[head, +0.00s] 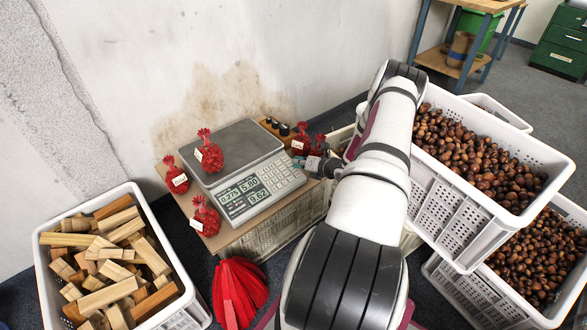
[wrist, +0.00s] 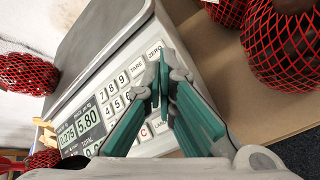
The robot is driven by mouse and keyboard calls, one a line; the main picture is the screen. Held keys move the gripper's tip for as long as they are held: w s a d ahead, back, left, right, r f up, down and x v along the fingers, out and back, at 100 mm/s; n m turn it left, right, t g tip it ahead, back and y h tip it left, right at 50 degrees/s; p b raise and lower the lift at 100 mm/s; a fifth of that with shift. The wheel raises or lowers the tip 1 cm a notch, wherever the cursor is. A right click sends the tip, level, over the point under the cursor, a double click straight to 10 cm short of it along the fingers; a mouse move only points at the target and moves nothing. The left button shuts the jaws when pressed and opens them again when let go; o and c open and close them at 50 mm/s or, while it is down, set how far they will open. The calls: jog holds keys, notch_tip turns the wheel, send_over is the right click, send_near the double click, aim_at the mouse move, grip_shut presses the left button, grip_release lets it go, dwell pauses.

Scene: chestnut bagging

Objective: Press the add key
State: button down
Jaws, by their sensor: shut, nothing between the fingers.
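The scale (head: 245,170) has a grey pan, a lit display (head: 243,193) and a keypad (head: 283,172). A red netted bag (head: 208,155) with a label sits on the pan. In the wrist view the display (wrist: 82,127) reads 5.80 beside a value near 0.275. Number keys, TARE and ZERO (wrist: 154,50) are readable there, as is a C key. I cannot make out an add key; my fingers cover part of the keypad. My gripper (wrist: 161,80) is shut and empty, its green fingertips over the keypad's right part. Contact with a key cannot be told. In the head view my gripper (head: 312,166) is at the keypad's right edge.
More red netted bags (head: 175,178) stand around the scale on the brown board (head: 180,197). A crate of wood pieces (head: 135,192) is at left. Chestnut crates (head: 440,190) are at right. Folded red nets (head: 238,290) lie in front.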

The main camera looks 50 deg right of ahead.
jog(key=r+p, duration=0.1)
jog(key=s+r+p, duration=0.1)
jog(key=r, duration=0.1)
jog(key=r+p, duration=0.1)
jog(key=shift+s+a+r+p, duration=0.15)
jog(key=shift+s+r+p, duration=0.1)
jog(key=shift+r+p, duration=0.1)
dwell(0.3)
dwell(0.7)
